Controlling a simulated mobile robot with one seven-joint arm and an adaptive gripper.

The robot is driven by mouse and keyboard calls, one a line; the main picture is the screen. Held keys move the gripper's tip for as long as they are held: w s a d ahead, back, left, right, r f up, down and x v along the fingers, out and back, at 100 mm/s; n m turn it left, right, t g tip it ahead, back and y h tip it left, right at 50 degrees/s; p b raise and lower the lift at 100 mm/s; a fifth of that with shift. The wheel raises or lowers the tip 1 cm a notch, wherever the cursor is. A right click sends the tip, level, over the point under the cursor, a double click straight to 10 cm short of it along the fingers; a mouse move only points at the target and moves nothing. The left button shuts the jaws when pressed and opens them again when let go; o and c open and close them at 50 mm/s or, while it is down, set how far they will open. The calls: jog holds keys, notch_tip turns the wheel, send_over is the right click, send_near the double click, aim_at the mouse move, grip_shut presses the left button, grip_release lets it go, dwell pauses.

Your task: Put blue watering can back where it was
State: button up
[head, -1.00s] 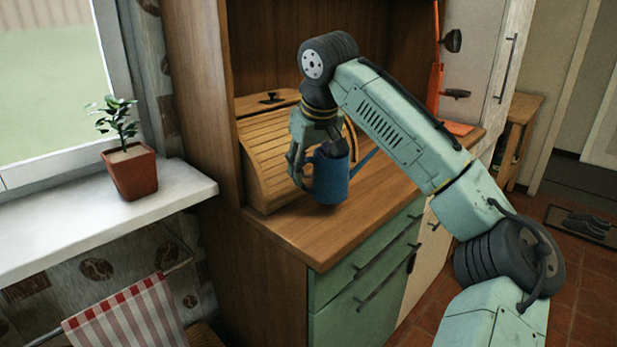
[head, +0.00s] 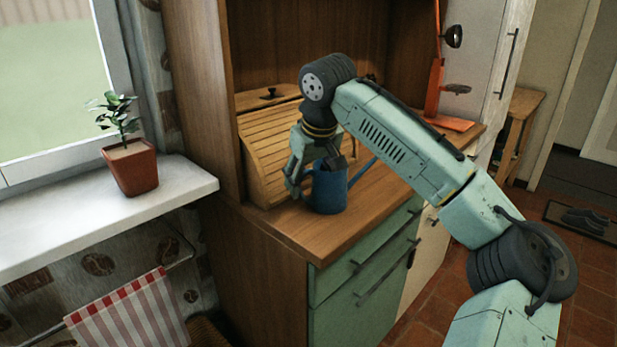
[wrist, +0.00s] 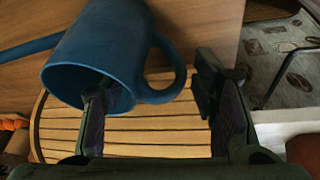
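The blue watering can (head: 329,191) stands upright on the wooden counter (head: 300,234), in front of the roll-top bread box, its spout pointing up to the right. In the wrist view, the can (wrist: 110,40) shows its open mouth and its loop handle. My gripper (head: 318,178) is low at the can's top and left side. In the wrist view, the fingers of my gripper (wrist: 160,108) are spread apart. One finger overlaps the can's mouth and the other is past the handle, with a gap to it. Whether a finger touches the can is unclear.
The slatted bread box (head: 275,155) stands close behind the can. A potted plant (head: 131,165) sits on the white windowsill (head: 100,210) to the left. An orange lamp (head: 434,90) stands at the counter's far right. The counter's front edge is clear.

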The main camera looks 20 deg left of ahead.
jog(key=shift+o, duration=0.4)
jog(key=shift+r, duration=0.15)
jog(key=v, duration=1.2)
jog(key=shift+b, duration=0.3)
